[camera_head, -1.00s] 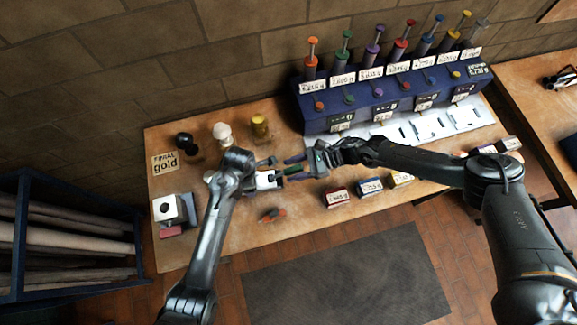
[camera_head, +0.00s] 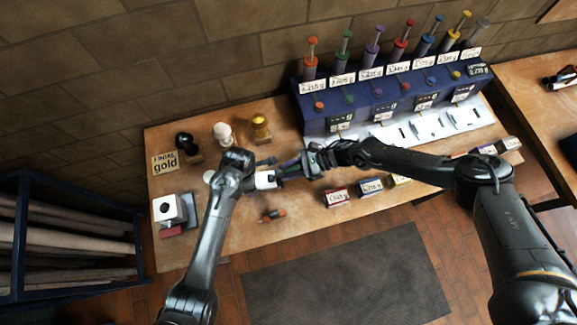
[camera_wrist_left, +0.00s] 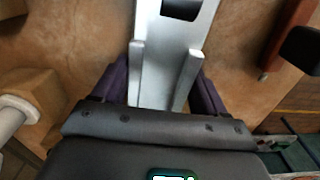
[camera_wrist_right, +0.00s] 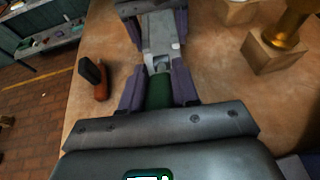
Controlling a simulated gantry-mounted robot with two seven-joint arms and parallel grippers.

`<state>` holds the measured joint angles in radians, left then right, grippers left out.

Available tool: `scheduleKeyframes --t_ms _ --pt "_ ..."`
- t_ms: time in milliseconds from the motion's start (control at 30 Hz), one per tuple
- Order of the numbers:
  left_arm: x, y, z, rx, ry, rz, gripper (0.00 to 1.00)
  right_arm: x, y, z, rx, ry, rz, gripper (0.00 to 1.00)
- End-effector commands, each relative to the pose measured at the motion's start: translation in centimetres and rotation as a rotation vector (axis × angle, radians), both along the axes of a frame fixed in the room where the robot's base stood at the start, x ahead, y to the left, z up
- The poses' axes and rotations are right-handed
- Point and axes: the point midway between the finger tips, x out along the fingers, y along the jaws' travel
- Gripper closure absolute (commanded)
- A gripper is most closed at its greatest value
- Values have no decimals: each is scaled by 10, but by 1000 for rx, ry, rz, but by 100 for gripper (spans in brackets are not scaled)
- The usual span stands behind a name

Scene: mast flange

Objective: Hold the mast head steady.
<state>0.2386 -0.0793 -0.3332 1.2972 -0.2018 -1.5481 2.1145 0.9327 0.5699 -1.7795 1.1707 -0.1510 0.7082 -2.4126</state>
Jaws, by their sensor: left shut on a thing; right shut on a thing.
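The mast head, seemingly the silver-white metal piece (camera_head: 265,180), lies between my two grippers above the table. My left gripper (camera_wrist_left: 167,75) is shut on it; in the left wrist view its flat silver face (camera_wrist_left: 172,45) runs between the fingers. My right gripper (camera_wrist_right: 160,88) is shut on a green cylindrical piece (camera_wrist_right: 159,92). In the right wrist view the green piece lines up with the forked near end of the silver piece (camera_wrist_right: 160,40); they look touching, but I cannot tell whether it is inserted. The green piece is mostly hidden in the head view.
The wooden table (camera_head: 235,240) carries an orange-and-black tool (camera_head: 272,215) in front. White (camera_head: 222,132), gold (camera_head: 261,126) and black (camera_head: 185,142) finials stand behind, near a "FINIAL gold" card (camera_head: 165,162). A blue dispenser rack (camera_head: 390,95) stands back right; small labelled boxes (camera_head: 337,198) lie before it.

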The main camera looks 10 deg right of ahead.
Motion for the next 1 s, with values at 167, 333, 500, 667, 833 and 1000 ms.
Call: scheduleKeyframes --t_ms 167,333,500,667,833,1000 --pt "1 0 1 0 -1 0 75 0 0 1 -1 0 1 100" --pt "1 0 1 0 -1 0 75 1 3 4 -29 -1 2 100" --pt "0 -1 1 -1 -1 0 75 1 7 9 -108 -2 3 100" --pt "0 -1 1 -1 -1 -1 75 1 14 14 -218 -2 3 100" --pt "0 -1 1 -1 -1 -2 75 1 20 19 -336 -2 3 100" --pt "0 -1 1 -2 -1 -3 75 0 26 23 -433 -1 3 100"
